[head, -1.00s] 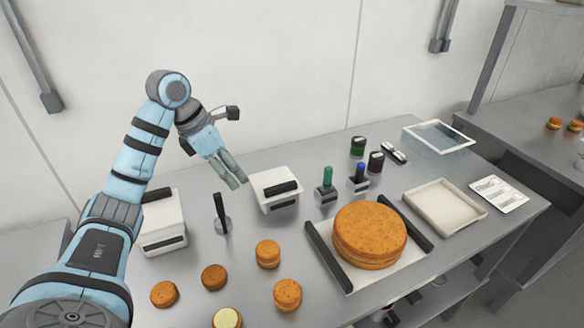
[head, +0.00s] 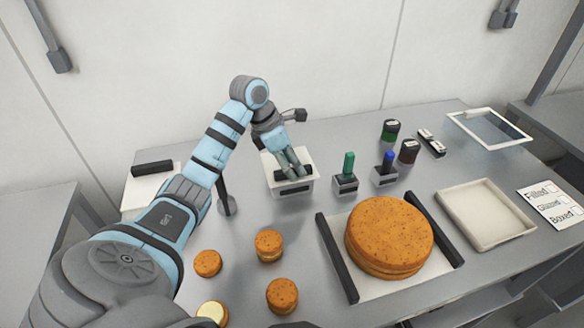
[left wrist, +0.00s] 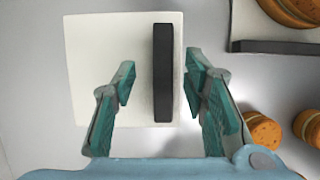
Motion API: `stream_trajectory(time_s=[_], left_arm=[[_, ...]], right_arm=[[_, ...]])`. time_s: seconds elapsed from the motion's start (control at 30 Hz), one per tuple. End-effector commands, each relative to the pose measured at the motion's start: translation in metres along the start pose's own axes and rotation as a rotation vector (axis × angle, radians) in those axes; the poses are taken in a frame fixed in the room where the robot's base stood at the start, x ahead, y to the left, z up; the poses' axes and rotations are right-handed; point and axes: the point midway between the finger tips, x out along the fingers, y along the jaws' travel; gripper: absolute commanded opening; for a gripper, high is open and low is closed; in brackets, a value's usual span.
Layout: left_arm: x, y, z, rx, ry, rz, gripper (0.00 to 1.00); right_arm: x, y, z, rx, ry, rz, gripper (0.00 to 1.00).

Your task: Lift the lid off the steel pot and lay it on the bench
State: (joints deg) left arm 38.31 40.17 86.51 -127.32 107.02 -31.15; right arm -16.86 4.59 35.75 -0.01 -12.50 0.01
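No steel pot with a lid can be made out in these views. My left gripper (head: 291,170) is over this box, fingers pointing down. In the left wrist view, its fingertips (left wrist: 160,82) are apart, with the handle between them, nearer the right finger. No grip on it shows. My right gripper is out of view.
Green (head: 347,175) and blue (head: 386,170) handled tools stand right. A large cake (head: 390,236), small rounds (head: 270,245) and a tray (head: 485,215) occupy the bench.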

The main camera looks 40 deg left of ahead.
Motion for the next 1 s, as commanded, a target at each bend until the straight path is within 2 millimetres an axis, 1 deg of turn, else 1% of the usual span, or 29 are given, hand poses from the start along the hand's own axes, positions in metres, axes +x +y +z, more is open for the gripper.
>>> stream_trajectory(time_s=[0.03, 0.13, 0.4, 1.0], left_arm=[[0.007, 0.000, 0.000, -0.001, 0.000, -0.001, 0.40], [0.015, 0.000, 0.000, 0.000, 0.001, 0.001, 0.40], [0.015, 0.000, 0.000, 0.000, 0.000, 0.002, 0.40], [0.019, 0.000, -0.002, 0.000, -0.001, 0.002, 0.40]], right_arm=[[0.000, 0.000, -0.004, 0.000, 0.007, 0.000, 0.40], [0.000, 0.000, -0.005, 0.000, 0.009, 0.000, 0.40], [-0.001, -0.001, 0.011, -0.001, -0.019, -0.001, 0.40], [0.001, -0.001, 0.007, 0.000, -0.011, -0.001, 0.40]])
